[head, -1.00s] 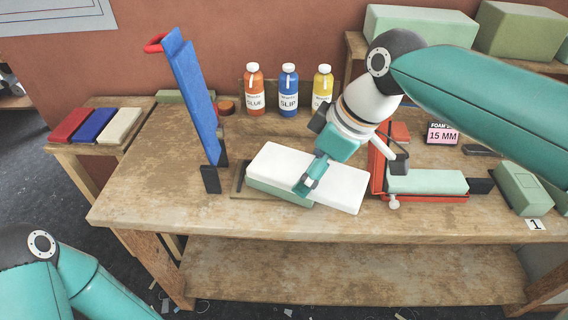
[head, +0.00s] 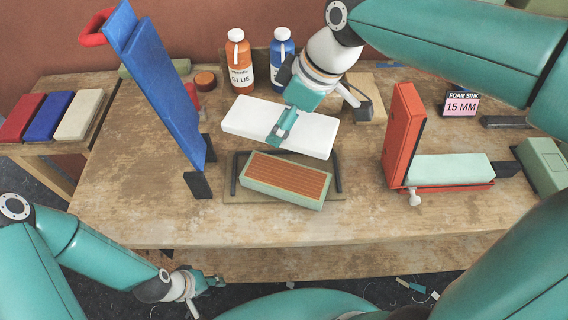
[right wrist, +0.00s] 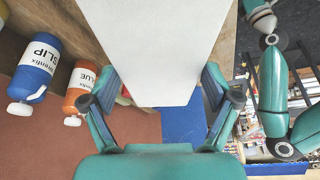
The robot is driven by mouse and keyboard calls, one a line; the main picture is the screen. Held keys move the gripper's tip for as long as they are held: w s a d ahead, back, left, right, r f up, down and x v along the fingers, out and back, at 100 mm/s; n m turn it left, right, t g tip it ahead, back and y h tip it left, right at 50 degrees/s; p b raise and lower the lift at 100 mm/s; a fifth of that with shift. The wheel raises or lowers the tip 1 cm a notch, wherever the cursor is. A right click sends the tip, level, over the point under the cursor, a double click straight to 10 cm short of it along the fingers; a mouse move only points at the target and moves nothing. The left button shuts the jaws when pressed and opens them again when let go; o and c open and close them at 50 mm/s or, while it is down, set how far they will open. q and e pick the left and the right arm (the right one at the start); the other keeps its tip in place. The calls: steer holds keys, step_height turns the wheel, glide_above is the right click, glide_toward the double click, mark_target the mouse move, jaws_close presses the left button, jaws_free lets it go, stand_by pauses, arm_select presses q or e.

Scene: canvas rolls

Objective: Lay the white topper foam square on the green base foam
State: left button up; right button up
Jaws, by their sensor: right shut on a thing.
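The white topper foam square (head: 262,119) is a flat white slab. My right gripper (head: 284,128) is shut on it, and the right wrist view shows the slab (right wrist: 152,45) between the fingers. The slab is behind the green base foam (head: 270,192) and apart from it, seemingly raised. The base foam lies on a board with a dark raised frame; its top is orange-brown and striped, its sides pale green. My left gripper (head: 207,283) is low at the bottom left, off the table's front edge, away from both foams; its finger opening is unclear.
A tall blue panel (head: 160,85) stands left of the base foam. Glue (head: 239,66) and slip (head: 281,57) bottles stand behind. A red fixture (head: 402,135) with a pale green block (head: 450,168) is to the right. The table front (head: 150,220) is clear.

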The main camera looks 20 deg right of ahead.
glide_above(281, 173)
steer(key=s+d, duration=0.1)
step_height(281, 173, down, 10)
steer(key=shift+d+f, duration=0.1)
steer(key=shift+f, duration=2.75)
steer(key=shift+f, duration=0.1)
steer(key=o, duration=0.8)
steer(key=shift+r, duration=0.2)
steer(key=v, duration=1.1)
steer(key=shift+d+r, duration=0.2)
steer(key=shift+r, duration=0.15)
steer(key=shift+s, duration=0.15)
